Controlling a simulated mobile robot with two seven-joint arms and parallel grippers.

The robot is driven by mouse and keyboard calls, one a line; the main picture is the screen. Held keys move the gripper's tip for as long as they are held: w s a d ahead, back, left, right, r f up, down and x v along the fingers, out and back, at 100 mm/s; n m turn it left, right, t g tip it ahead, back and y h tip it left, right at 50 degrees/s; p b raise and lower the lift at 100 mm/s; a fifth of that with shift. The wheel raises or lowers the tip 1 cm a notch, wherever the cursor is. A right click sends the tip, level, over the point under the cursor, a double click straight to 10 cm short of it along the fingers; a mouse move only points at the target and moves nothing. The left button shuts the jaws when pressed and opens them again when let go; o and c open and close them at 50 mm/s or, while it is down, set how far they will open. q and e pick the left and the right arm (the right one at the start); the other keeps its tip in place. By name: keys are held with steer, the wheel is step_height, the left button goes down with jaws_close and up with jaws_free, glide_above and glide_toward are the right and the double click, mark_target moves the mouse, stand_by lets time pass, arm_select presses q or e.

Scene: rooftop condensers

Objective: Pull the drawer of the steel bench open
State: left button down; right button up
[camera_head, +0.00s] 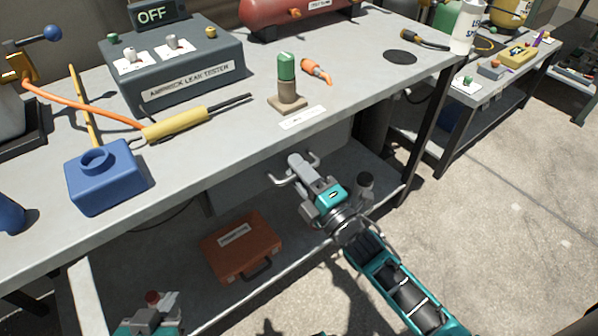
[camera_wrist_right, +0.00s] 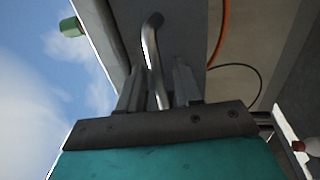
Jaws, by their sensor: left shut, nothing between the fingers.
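The steel bench (camera_head: 225,165) has a grey drawer (camera_head: 232,192) under its top. The drawer's bent metal handle (camera_head: 279,181) sticks out from its front, and it also shows in the right wrist view (camera_wrist_right: 152,50). My right gripper (camera_head: 297,165) is at the handle and hides its middle. In the right wrist view its two fingers (camera_wrist_right: 157,88) stand one on each side of the bar, with narrow gaps, so it looks open around the handle. My left gripper (camera_head: 158,300) is low at the bottom left, shut and empty, apart from the bench.
An orange case (camera_head: 240,248) lies on the lower shelf. The bench top holds a grey leak tester (camera_head: 172,66), a blue block (camera_head: 105,178), a yellow-handled probe (camera_head: 177,125) and a green-capped piece (camera_head: 286,68). Open floor (camera_head: 500,230) lies to the right.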

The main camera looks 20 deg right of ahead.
arm_select(q)
steer(key=shift+a, duration=0.1)
arm_select(e)
jaws_close()
steer(key=shift+s, duration=0.1)
stand_by(0.5)
